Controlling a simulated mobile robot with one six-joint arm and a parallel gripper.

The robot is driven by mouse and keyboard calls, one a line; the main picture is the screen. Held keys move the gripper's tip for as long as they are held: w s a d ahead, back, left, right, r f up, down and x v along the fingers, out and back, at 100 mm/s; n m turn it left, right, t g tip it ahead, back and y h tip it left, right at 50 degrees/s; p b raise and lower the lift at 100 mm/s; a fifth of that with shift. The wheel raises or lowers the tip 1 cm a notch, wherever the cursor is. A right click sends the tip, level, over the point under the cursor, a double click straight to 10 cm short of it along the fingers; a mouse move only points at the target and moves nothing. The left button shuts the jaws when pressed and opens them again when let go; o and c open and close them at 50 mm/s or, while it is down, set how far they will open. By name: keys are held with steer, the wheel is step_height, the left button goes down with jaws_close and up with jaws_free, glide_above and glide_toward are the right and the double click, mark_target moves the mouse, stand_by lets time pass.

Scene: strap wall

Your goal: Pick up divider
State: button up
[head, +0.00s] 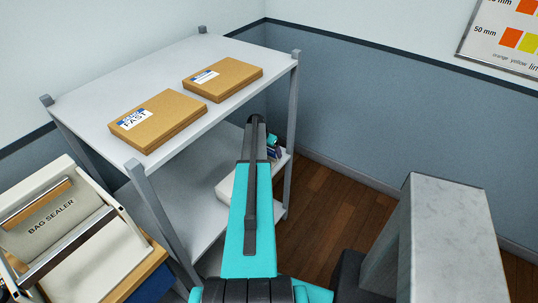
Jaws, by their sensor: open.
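I cannot make out a divider in the head view. My teal and dark arm stretches away over the shelf unit and covers part of its lower level. A small patch of teal and dark parts shows just right of the arm's far end, too small to tell apart. My gripper's fingers are hidden behind the arm. A pale box or tray (225,187) sits on the lower level of the grey shelf unit (160,75), partly covered by my arm.
Two flat brown cartons with labels, a nearer one (175,128) and a farther one (232,82), lie on the top shelf. A bag sealer (60,222) stands at lower left. A grey block (450,230) stands at right. Wooden floor (325,205) shows between.

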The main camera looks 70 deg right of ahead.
steer(key=shift+c, duration=0.2)
steer(key=c, duration=1.1)
steer(key=shift+r, duration=0.2)
steer(key=shift+r+b, duration=1.7)
steer(key=shift+r, duration=3.15)
steer(key=shift+s, duration=0.1)
